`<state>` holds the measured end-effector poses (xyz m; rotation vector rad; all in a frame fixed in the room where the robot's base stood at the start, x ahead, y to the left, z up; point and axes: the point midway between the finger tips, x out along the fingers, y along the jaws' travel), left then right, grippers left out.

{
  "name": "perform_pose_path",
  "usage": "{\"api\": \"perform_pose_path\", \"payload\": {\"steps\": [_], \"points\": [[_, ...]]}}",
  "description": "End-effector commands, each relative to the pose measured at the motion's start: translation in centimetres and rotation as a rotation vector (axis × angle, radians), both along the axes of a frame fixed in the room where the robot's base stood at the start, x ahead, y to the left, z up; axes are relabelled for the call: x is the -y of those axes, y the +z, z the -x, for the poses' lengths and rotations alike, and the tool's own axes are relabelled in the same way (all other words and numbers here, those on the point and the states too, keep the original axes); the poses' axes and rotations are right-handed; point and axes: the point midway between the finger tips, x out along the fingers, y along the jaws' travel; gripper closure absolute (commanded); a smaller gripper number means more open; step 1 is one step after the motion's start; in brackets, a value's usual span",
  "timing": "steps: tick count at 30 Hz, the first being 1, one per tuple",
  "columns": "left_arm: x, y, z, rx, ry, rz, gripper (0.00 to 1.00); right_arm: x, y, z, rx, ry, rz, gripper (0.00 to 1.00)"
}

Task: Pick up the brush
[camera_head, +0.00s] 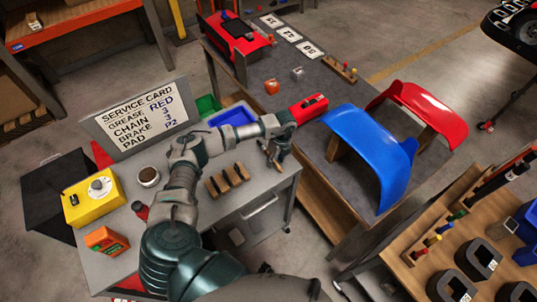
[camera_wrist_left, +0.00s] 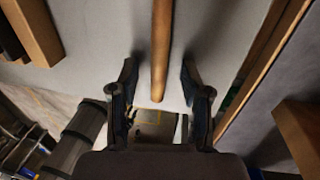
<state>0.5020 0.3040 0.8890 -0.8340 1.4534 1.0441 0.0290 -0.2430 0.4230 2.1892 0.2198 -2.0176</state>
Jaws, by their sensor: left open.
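My left gripper (camera_head: 276,158) is low over the right end of the grey metal cart top, with its fingers pointing down. In the left wrist view the open left gripper (camera_wrist_left: 160,85) has one finger on each side of a long round wooden handle, which looks like the brush (camera_wrist_left: 161,45). Gaps show between the handle and both fingers. The brush's head is out of that view, and I cannot make the brush out in the head view, where the gripper and arm cover that area. My right gripper is not in view.
A wooden block with dark pieces (camera_head: 228,180) lies left of the gripper on the cart top. A service card board (camera_head: 136,115), a yellow box (camera_head: 94,199) and an orange container (camera_head: 106,241) stand further left. Beyond is a table with a blue curved panel (camera_head: 372,150).

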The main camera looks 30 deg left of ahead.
Motion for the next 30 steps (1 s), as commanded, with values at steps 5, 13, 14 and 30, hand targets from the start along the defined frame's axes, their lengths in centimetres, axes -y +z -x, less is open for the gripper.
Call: {"api": "perform_pose_path", "payload": {"steps": [5,13,14,30], "points": [[-0.2,-0.1,0.1,-0.003,0.002,-0.004,0.54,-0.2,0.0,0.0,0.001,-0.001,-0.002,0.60],[-0.1,-0.2,0.1,-0.004,0.002,-0.004,1.00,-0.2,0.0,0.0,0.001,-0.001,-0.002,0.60],[-0.1,-0.2,0.1,-0.004,0.002,-0.004,1.00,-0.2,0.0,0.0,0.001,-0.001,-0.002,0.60],[-0.1,5.1,0.0,0.003,0.002,-0.001,1.00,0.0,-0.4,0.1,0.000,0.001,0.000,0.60]]}}
